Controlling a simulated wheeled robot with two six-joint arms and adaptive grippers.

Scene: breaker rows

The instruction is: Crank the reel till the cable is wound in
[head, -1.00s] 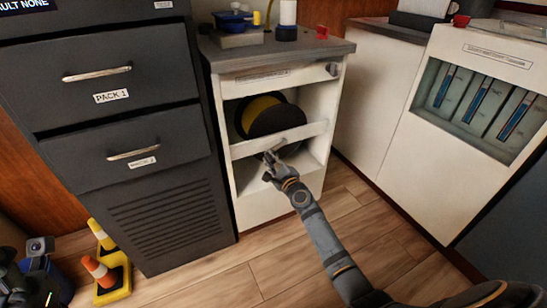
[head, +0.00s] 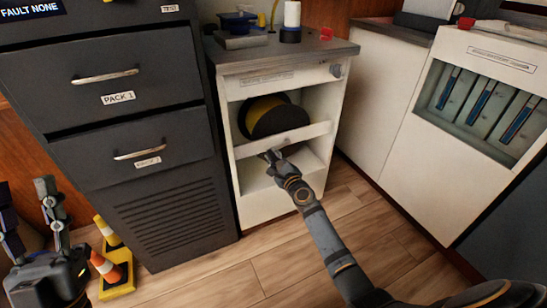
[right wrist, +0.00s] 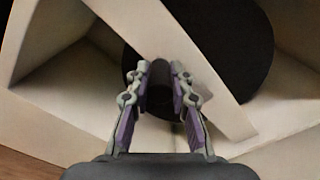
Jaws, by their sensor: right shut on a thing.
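The reel is a black drum with a round black front disc (head: 281,122) and yellow cable (head: 259,112) showing behind it. It sits in the upper opening of a white cabinet, behind a pale crossbar (head: 305,133). My right gripper (head: 270,157) is at the front of the crossbar. In the right wrist view its fingers (right wrist: 160,92) are shut on a dark round handle, with the black disc (right wrist: 225,45) beyond. The rest of the crank is hidden. My left gripper (head: 34,222) is at the lower left, its fingers apart and empty.
The white cabinet (head: 265,205) stands between a dark drawer unit (head: 130,130) and a white counter (head: 375,95). Small items, including a blue one (head: 238,20), stand on its top. An orange-and-white cone (head: 104,267) stands near my left gripper. The floor in front is open.

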